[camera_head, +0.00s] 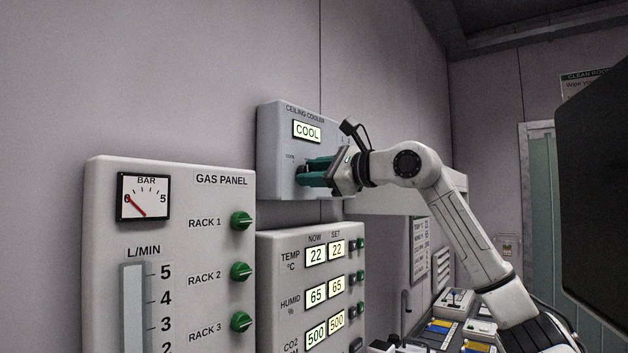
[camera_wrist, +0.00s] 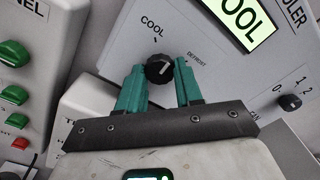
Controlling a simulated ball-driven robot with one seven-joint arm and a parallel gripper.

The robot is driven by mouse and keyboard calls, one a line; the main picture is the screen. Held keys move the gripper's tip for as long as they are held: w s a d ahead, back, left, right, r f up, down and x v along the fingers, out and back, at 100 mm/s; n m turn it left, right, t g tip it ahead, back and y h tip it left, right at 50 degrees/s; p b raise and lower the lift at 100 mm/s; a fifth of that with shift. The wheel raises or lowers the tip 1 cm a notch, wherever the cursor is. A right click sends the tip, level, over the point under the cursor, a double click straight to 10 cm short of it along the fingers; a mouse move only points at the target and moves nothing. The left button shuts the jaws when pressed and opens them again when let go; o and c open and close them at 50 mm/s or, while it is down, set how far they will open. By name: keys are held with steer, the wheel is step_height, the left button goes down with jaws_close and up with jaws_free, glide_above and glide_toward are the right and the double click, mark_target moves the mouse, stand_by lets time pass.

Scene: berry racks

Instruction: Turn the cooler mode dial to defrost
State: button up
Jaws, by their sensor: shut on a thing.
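The ceiling cooler panel (camera_head: 275,150) is a grey box on the wall. Its lit display (camera_head: 307,131) reads COOL, and the display also shows in part in the wrist view (camera_wrist: 247,20). The mode dial (camera_wrist: 158,70) is a round black knob with a white mark that points up and right in the wrist view. The labels COOL (camera_wrist: 152,26) and DEFROST (camera_wrist: 197,57) are printed around it. My gripper (camera_head: 301,174) is at the panel, its two green fingers shut on the dial, one on each side. In the head view the fingers largely hide the dial.
A second black knob (camera_wrist: 290,102) with numbers sits to the right on the cooler panel. The gas panel (camera_head: 170,250) with green knobs stands to the left. A panel of lit readouts (camera_head: 310,290) is below the cooler box. A dark screen-like shape (camera_head: 597,200) fills the right edge.

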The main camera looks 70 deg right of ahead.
steer(key=shift+m+b, duration=1.65)
steer(key=shift+m, duration=2.95)
steer(key=o, duration=1)
steer(key=b+v, duration=0.2)
steer(key=v, duration=0.8)
steer(key=shift+s+b, duration=0.35)
